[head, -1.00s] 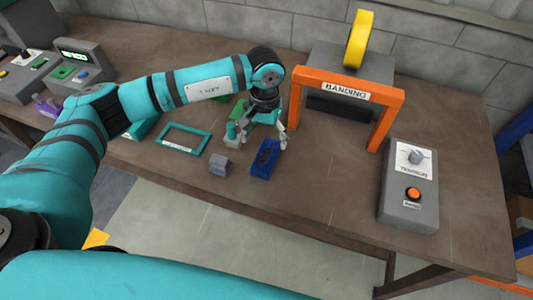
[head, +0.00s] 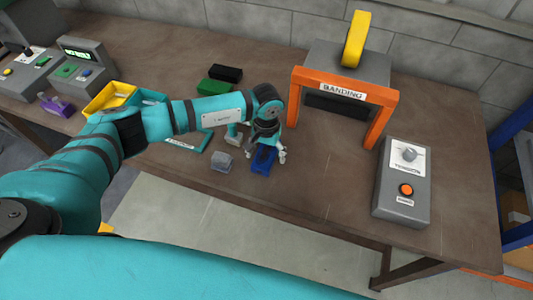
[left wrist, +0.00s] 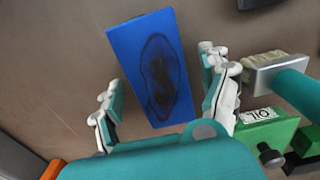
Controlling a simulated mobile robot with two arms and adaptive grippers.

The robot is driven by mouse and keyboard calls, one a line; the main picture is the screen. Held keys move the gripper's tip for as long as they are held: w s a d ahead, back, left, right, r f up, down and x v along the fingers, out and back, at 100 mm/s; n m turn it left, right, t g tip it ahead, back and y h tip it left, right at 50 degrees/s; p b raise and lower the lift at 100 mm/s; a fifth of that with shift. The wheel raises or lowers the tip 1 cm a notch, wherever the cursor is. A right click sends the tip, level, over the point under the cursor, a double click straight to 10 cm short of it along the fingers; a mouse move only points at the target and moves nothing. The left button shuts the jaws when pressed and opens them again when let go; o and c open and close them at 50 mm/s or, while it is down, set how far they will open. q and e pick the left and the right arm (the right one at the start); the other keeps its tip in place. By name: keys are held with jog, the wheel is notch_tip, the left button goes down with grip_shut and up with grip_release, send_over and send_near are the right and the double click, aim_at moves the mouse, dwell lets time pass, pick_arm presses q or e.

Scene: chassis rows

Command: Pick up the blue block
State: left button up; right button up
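The blue block (head: 262,166) lies on the brown bench near its front edge. It has a dark oval recess on top, seen in the left wrist view (left wrist: 140,45). My left gripper (head: 267,156) is over the block, pointing down. Its two fingers (left wrist: 161,72) are spread with the block between them in the left wrist view. Gaps show on both sides of the block, so the fingers do not grip it. In the head view the gripper covers the block's far end. My right gripper is not in view.
A grey block (head: 223,162) and a brush (left wrist: 285,85) are close to the blue block. A green OIL container (left wrist: 270,135) is near the brush. The orange banding frame (head: 345,88) and grey tension box (head: 403,190) stand to the right. Yellow tray (head: 95,103) is left.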

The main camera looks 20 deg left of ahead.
aim_at(267, 152)
pick_arm(q)
grip_shut()
jog(key=shift+r, duration=0.1)
dwell(0.3)
jog(key=shift+w+r, duration=0.1)
jog(key=shift+r, duration=0.05)
notch_tip(267, 152, up, 9)
jog(key=b, duration=0.3)
jog(key=shift+r, duration=0.35)
